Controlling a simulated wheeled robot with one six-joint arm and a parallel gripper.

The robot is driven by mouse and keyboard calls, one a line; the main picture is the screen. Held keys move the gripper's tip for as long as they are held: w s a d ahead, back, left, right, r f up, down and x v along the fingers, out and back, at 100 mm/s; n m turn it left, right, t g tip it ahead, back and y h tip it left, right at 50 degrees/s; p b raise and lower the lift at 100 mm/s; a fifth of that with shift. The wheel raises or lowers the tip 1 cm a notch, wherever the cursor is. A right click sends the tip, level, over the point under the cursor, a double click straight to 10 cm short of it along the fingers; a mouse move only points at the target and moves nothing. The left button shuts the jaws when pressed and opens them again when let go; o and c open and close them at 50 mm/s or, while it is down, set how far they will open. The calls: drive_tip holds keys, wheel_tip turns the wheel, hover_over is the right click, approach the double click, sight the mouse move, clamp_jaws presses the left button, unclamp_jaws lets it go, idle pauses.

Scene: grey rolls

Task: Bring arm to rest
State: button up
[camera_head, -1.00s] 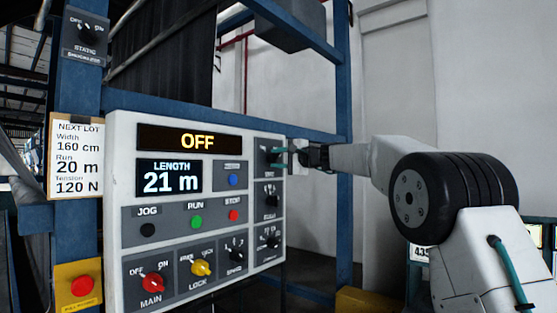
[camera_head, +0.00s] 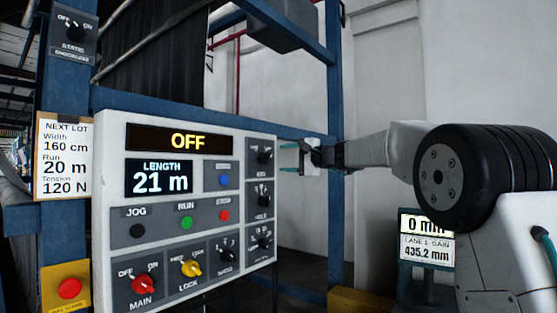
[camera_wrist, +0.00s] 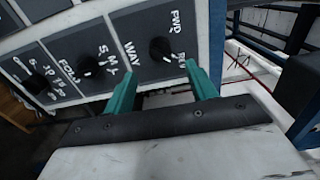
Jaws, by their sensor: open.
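My gripper (camera_head: 289,157) is at the right edge of the white control panel (camera_head: 105,250) in the head view, beside the top right knob (camera_head: 264,156). Its two teal fingers are apart with nothing between them. In the wrist view the open fingers (camera_wrist: 162,90) point toward the panel, with the WAY knob (camera_wrist: 160,48) just beyond them. A small gap seems to lie between the fingertips and the panel. My arm stretches in from the right side of the head view.
The panel display reads OFF (camera_head: 188,140) and the length display (camera_head: 160,177) reads 21 m. A blue post (camera_head: 334,80) stands behind my gripper. A NEXT LOT sheet (camera_head: 64,157) hangs at left. A display (camera_head: 427,240) reading 435.2 mm stands below my arm. A pale wall is behind.

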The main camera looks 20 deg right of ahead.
drive_tip(key=shift+s+d, duration=0.15)
drive_tip(key=shift+s, duration=0.05)
idle(0.3)
drive_tip(key=s+a+f+n+g+h, duration=0.15)
drive_tip(key=s+f+g, duration=0.25)
drive_tip(key=s+f, duration=0.4)
drive_tip(key=s+a+f+n+g+h, duration=0.1)
drive_tip(key=s+a+f+n+g, duration=0.4)
drive_tip(key=f, duration=0.6)
drive_tip(key=s+d+f+n+g+h, duration=0.1)
drive_tip(key=s+f, duration=0.4)
drive_tip(key=s, duration=0.9)
drive_tip(key=s+d+f+n+g+h, duration=0.1)
drive_tip(key=s+f+h, duration=0.3)
drive_tip(key=s, duration=1)
drive_tip(key=s+d+f+n+g+h, duration=0.2)
drive_tip(key=s+f, duration=0.6)
drive_tip(key=s, duration=0.6)
drive_tip(key=shift+s+d+h, duration=0.4)
drive_tip(key=shift+h, duration=0.15)
